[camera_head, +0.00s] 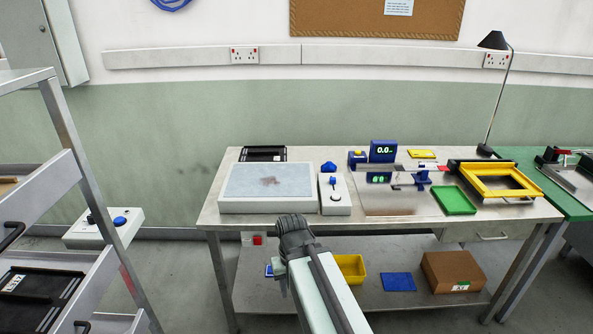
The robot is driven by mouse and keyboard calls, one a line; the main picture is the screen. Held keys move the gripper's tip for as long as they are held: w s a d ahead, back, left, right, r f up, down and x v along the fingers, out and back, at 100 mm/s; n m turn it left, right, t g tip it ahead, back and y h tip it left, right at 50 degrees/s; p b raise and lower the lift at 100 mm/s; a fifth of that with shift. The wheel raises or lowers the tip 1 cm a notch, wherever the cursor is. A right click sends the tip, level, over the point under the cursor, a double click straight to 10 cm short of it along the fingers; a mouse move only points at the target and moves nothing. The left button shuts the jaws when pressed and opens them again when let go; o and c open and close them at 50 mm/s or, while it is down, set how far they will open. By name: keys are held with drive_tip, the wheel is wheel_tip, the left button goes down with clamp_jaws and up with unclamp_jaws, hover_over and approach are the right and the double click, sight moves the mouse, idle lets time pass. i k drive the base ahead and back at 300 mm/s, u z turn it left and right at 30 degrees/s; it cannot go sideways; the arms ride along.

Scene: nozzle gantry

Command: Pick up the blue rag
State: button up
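A small blue lump (328,167), which looks like the crumpled blue rag, lies on the metal workbench (238,226) behind a white control box (335,204). A flat blue square (398,282) lies on the bench's lower shelf; I cannot tell whether it is cloth or a tray. My dark gripper (294,222) is in front of the bench's front edge, nearer to me than the blue lump and apart from it. Its fingers are seen from behind, so their opening is hidden. No held object shows.
A white box with a stained grey top (268,205) stands left of the control box. A blue display (383,152), a green tray (455,201) and a yellow frame (495,170) stand to the right. A metal rack (72,128) is at left. A yellow bin (350,267) and cardboard box (452,272) are below.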

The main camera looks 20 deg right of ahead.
sight(328, 167)
drive_tip(key=u, duration=3.4)
drive_tip(key=k, duration=1.7)
drive_tip(key=z, duration=1.55)
drive_tip(key=i, duration=0.7)
drive_tip(key=z, duration=0.15)
